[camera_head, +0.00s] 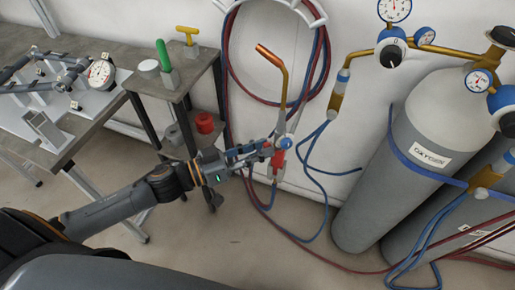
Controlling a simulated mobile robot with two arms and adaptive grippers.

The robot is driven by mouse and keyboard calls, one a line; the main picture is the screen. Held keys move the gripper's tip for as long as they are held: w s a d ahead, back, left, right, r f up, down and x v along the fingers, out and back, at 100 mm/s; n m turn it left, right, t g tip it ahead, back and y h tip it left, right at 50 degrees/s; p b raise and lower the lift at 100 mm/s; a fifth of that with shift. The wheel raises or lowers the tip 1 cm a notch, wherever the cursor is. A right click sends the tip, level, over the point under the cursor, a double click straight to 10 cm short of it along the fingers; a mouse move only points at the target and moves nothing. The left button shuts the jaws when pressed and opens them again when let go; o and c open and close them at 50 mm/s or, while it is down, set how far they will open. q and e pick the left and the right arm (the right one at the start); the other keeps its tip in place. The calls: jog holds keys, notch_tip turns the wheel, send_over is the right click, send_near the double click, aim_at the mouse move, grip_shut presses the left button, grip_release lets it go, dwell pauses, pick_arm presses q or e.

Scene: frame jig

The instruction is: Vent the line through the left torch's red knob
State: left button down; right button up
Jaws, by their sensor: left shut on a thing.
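The left torch (283,95) hangs upright in front of the wall, its copper tip bent up to the left. Its blue knob (286,143) shows at the right of the body, and its red knob (277,161) is just below and to the left, partly covered by fingers. My left gripper (270,152) comes in from the left and is shut on the red knob. The exact contact is small and partly hidden. My right gripper is out of view.
Grey cylinders (385,165) with gauges (394,8) stand at the right. Red and blue hoses (318,190) loop along the floor. A small side table (188,80) and a workbench (60,150) stand at the left.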

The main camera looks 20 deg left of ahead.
pick_arm(q)
jog(key=shift+r+m, duration=0.1)
jog(key=shift+m, duration=0.2)
jog(key=shift+m+p, duration=0.55)
jog(key=shift+m, duration=0.05)
jog(key=m, duration=0.9)
jog(key=m+p, duration=0.1)
jog(key=m, duration=0.9)
jog(key=shift+s+d+f, duration=0.1)
jog(key=shift+s+f, duration=0.05)
jog(key=shift+f, duration=0.05)
jog(key=c, duration=1.1)
grip_release()
